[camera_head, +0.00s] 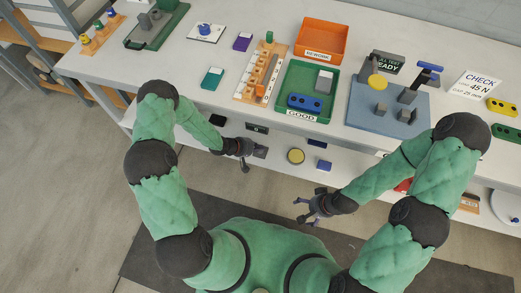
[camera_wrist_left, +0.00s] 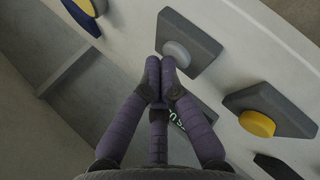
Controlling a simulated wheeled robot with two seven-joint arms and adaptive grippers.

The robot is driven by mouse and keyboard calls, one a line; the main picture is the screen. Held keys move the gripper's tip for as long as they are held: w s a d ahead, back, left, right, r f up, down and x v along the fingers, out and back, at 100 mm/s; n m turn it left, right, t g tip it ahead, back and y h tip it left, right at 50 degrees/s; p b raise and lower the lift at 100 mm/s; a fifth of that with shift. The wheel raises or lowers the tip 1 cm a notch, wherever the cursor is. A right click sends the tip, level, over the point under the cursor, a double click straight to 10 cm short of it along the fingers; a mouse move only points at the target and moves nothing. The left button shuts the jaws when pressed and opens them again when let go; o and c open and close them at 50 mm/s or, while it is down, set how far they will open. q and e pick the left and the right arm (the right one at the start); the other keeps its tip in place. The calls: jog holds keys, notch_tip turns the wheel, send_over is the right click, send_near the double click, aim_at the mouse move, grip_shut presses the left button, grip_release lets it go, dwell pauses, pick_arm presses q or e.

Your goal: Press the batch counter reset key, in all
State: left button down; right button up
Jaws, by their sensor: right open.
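In the left wrist view, a grey block with a pale round key (camera_wrist_left: 177,53) lies just past my left fingertips (camera_wrist_left: 161,62). The fingers are together with nothing between them. The tips overlap the near edge of the block in the picture; I cannot tell whether they touch it. A dark panel with pale lettering (camera_wrist_left: 178,119) is partly hidden behind the fingers, and I cannot read it. In the head view my left gripper (camera_head: 245,156) is below the table's front edge, beside a small grey block (camera_head: 260,151). My right gripper (camera_head: 305,208) is open and empty, away from the table.
A dark block with a yellow round key (camera_wrist_left: 257,123) sits to the right in the left wrist view. On the table (camera_head: 220,60) stand a green GOOD tray (camera_head: 281,84), an orange REWORK bin (camera_head: 320,41) and a blue press base (camera_head: 362,107). Floor space separates my grippers.

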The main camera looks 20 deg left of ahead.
dwell(0.4)
pick_arm(q)
jog(key=shift+r+p, duration=0.8)
jog(key=shift+r, duration=0.1)
jog(key=shift+r+p, duration=2.15)
jog(key=shift+r, duration=0.4)
jog(key=shift+f, duration=0.1)
